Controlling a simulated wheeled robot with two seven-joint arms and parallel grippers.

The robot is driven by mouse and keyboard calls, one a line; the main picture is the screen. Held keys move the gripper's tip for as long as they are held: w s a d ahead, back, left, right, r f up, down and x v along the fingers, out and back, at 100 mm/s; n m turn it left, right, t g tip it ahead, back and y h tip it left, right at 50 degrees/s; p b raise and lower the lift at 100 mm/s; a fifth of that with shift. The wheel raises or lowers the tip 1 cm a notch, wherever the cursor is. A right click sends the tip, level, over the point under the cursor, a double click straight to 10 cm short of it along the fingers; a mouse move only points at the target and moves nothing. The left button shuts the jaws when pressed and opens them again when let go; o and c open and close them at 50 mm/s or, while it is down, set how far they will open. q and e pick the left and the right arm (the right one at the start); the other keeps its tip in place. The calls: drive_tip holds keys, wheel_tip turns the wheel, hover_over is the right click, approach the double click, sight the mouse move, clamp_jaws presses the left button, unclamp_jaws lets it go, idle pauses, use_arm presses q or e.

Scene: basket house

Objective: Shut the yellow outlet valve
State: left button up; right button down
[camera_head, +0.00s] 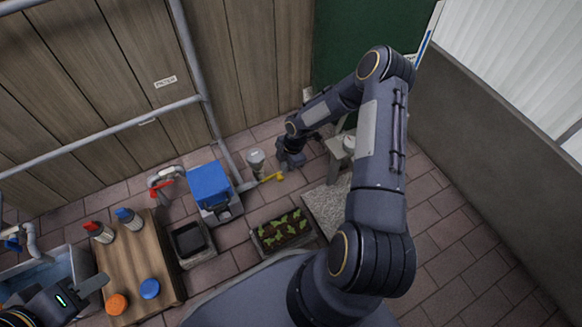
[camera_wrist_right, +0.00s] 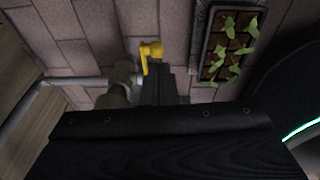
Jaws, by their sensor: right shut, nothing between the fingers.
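The yellow outlet valve handle (camera_head: 271,178) sits low on a grey pipe beside the blue-topped unit in the head view. In the right wrist view, the yellow handle (camera_wrist_right: 151,50) shows just beyond the fingertips. My right gripper (camera_head: 284,164) is shut and empty, close beside the handle. In the right wrist view the dark fingers (camera_wrist_right: 165,75) are together and overlap the lower part of the handle; I cannot tell whether they touch it. My left gripper (camera_head: 90,287) is at the lower left, partly cut off; its opening is unclear.
A planter with seedlings (camera_head: 283,231) stands in front of the valve. The blue-topped unit (camera_head: 209,186) and a red-handled tap (camera_head: 160,184) are to the left. A wooden table (camera_head: 137,260) holds bottles and lids. A stool (camera_head: 338,150) stands behind my right arm.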

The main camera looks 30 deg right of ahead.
drive_tip(key=d+r+p, duration=0.2)
drive_tip(key=d+r, duration=0.3)
drive_tip(key=d, duration=0.3)
drive_tip(key=shift+s+r+p, duration=0.3)
drive_tip(key=shift+s+p, duration=0.1)
drive_tip(key=shift+s, duration=0.05)
